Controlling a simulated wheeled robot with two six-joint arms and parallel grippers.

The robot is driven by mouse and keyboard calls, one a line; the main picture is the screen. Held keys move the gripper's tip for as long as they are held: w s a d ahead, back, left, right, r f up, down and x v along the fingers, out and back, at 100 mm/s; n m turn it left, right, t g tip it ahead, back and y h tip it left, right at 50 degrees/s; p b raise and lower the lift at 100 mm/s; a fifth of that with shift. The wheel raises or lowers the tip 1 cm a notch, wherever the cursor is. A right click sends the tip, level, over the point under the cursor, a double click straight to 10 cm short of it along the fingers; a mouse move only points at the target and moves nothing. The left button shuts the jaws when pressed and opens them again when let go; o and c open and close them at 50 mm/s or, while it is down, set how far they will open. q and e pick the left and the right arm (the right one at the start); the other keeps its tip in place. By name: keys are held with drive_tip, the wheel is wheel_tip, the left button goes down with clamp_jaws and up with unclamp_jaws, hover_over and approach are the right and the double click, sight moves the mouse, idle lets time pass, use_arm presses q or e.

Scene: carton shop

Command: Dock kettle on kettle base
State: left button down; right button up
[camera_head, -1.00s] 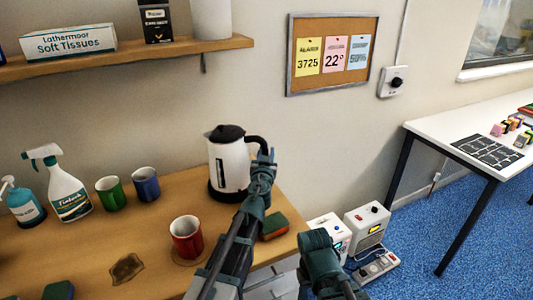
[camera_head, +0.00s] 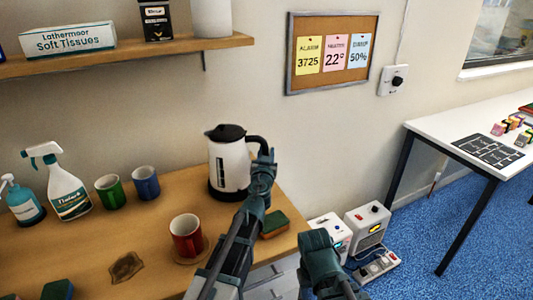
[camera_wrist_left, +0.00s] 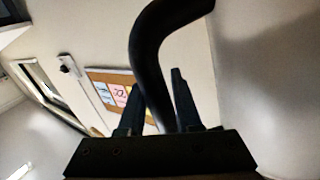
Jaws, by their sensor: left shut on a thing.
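The white kettle (camera_head: 228,165) with a black lid and black handle stands upright at the back right of the wooden counter. A dark band shows at its bottom; I cannot tell whether that is the separate kettle base or the kettle's own foot. My left gripper (camera_head: 265,158) is at the kettle's right side, shut on its handle. In the left wrist view the black handle (camera_wrist_left: 148,60) runs down between the two fingers of the left gripper (camera_wrist_left: 162,100). My right arm (camera_head: 322,262) shows at the bottom centre; its fingertips are not clearly seen.
A red mug (camera_head: 186,237) on a coaster, a green mug (camera_head: 110,191), a blue mug (camera_head: 146,184) and a spray bottle (camera_head: 66,185) stand left of the kettle. A sponge (camera_head: 274,224) lies near the counter's right edge. A shelf (camera_head: 130,57) hangs above.

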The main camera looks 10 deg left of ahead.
use_arm(q)
drive_tip(key=shift+f, duration=0.25)
drive_tip(key=c, duration=0.9)
unclamp_jaws()
drive_tip(key=shift+r, duration=0.1)
drive_tip(key=shift+s, duration=0.15)
drive_tip(key=s, duration=1)
drive_tip(key=shift+s+d, duration=0.4)
